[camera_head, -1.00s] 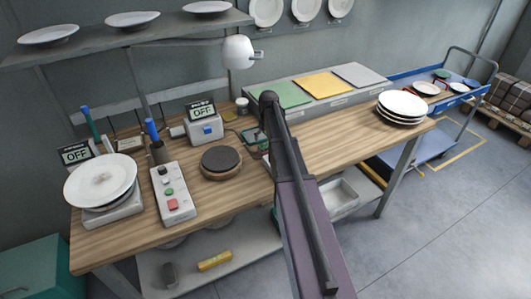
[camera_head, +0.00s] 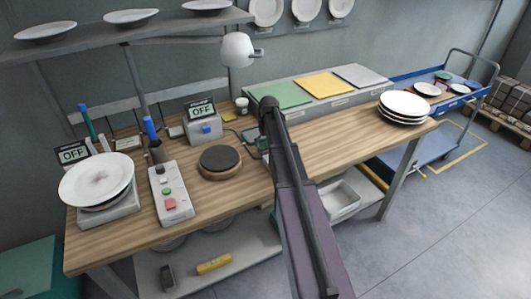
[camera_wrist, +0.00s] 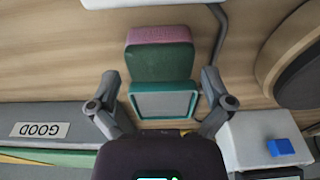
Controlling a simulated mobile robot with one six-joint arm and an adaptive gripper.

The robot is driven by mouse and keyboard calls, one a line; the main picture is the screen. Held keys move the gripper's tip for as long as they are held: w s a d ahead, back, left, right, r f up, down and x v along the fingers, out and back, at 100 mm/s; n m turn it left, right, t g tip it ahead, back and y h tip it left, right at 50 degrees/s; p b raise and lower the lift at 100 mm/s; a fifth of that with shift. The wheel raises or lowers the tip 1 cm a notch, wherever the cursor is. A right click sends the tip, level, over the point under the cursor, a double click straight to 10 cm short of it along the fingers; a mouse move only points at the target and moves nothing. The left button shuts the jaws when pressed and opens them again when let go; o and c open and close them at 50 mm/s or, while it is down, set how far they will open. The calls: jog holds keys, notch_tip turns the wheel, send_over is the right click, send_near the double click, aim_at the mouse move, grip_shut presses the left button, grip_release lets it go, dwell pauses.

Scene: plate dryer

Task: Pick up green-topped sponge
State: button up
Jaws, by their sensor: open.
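In the wrist view, a block with a dark green face (camera_wrist: 160,63) lies on the wooden table. A pink block or band (camera_wrist: 163,35) adjoins it on the far side, and a grey panel with a teal frame (camera_wrist: 163,102) adjoins it on the near side. I cannot tell whether these are separate pieces. My gripper (camera_wrist: 160,76) is open, with one finger on each side of the green block and gaps between. In the head view, my arm hides most of this spot; a small green part (camera_head: 262,141) shows beside it.
A white box with a blue button (camera_wrist: 281,147) and a round dark disc (camera_wrist: 300,80) are on the right in the wrist view. A tray labelled GOOD (camera_wrist: 40,130) is on the left. Stacked plates (camera_head: 403,106) stand at the table's right end.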

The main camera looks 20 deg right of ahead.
jog(key=shift+w+f+b, duration=0.15)
jog(key=shift+f+b, duration=0.7)
jog(key=shift+f, duration=0.3)
jog(key=c, duration=0.4)
